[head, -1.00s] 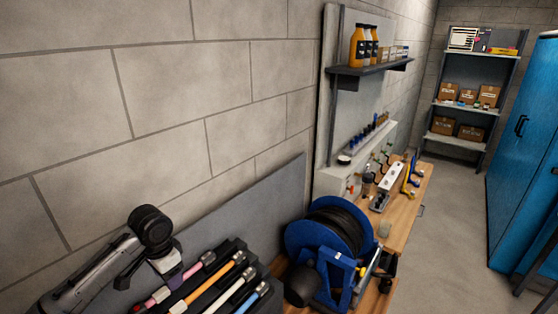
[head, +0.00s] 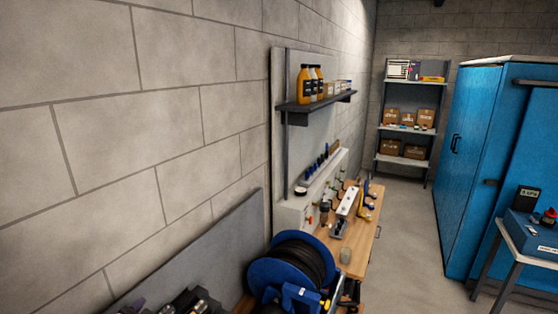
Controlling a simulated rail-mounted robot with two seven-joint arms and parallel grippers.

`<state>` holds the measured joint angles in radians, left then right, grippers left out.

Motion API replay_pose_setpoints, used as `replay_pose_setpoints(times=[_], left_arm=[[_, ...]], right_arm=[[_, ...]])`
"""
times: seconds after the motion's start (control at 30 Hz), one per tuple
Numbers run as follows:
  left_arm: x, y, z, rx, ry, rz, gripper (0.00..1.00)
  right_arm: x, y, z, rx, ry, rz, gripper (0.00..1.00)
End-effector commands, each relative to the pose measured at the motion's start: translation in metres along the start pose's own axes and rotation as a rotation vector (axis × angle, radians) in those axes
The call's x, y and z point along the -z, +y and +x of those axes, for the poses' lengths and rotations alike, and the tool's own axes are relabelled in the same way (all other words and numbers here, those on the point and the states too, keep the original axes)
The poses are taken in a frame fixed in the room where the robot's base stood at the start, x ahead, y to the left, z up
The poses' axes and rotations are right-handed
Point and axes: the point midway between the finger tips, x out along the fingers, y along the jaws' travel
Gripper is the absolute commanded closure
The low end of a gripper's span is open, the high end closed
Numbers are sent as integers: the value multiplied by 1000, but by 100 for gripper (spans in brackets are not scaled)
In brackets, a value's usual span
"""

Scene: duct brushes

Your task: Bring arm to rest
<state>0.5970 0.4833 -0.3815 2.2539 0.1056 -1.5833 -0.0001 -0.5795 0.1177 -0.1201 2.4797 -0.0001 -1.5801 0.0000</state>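Neither of my grippers shows clearly in the head view. At the bottom left edge, a cut-off cluster of dark shapes (head: 190,301) shows, seemingly the top of the brush rack. The brush handles are out of frame. The blue hose reel (head: 290,270) with its black coil stands right of this cluster, its lower part cut off.
A wooden bench (head: 362,235) with small tools runs along the wall. Above it, a dark shelf (head: 318,102) holds bottles. A grey shelving rack (head: 408,120) with cardboard boxes stands at the back. Blue cabinets (head: 480,150) and a small table (head: 517,241) with a blue box (head: 533,232) are right. Floor between is clear.

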Motion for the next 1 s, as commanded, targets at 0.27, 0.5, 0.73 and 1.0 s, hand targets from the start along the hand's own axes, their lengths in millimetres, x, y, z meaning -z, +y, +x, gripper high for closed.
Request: replay_pose_setpoints(times=[0.27,0.5,0.73,1.0], left_arm=[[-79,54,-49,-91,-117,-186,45],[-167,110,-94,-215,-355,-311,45],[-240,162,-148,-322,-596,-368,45],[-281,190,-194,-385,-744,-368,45]], right_arm=[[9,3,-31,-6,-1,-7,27],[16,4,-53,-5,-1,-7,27],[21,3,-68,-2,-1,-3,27],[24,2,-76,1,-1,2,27]])
